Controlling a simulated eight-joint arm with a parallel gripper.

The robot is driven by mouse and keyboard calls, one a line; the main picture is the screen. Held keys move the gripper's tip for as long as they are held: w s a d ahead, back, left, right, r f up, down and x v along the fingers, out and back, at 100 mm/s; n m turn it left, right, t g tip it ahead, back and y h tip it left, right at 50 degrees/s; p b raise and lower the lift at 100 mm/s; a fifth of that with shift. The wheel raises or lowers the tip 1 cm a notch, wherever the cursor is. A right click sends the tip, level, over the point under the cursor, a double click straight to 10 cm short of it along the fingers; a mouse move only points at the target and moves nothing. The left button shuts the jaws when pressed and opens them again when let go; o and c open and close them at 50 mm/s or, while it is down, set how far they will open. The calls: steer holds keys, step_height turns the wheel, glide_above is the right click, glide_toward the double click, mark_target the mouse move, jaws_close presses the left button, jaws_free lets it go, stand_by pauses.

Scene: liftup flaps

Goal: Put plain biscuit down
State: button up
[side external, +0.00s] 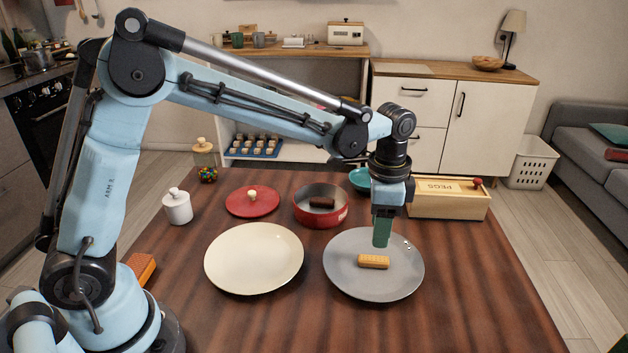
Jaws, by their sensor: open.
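The plain biscuit (373,262) is a small golden-tan bar with a ridged face. It lies flat on the grey plate (400,285), near the plate's middle. My gripper (382,238) points down just above and behind the biscuit, with its green fingers over the plate. It is open with nothing seen between the fingers. From this side the fingers overlap, so the gap between them is hidden. A dark brown biscuit (322,202) lies inside the red round tin (320,219).
A cream plate (254,258) is left of the grey plate. Behind are a red lid (252,201), a white lidded jar (177,206), a teal bowl (360,179) and a wooden box marked PEGS (447,203). An orange block (141,268) lies near my base. The table's front right is clear.

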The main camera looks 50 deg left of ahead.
steer(key=s+a+r+n+t, duration=0.3)
steer(key=s+a+r+n, duration=0.1)
steer(key=s+a+r, duration=0.3)
steer(key=s+a+f+n+t, duration=0.1)
steer(key=s+a+n+t, duration=0.2)
steer(key=s, duration=0.4)
steer(key=shift+s+a+f+n+t, duration=0.25)
steer(key=shift+n+t, duration=0.35)
steer(key=shift+n, duration=0.6)
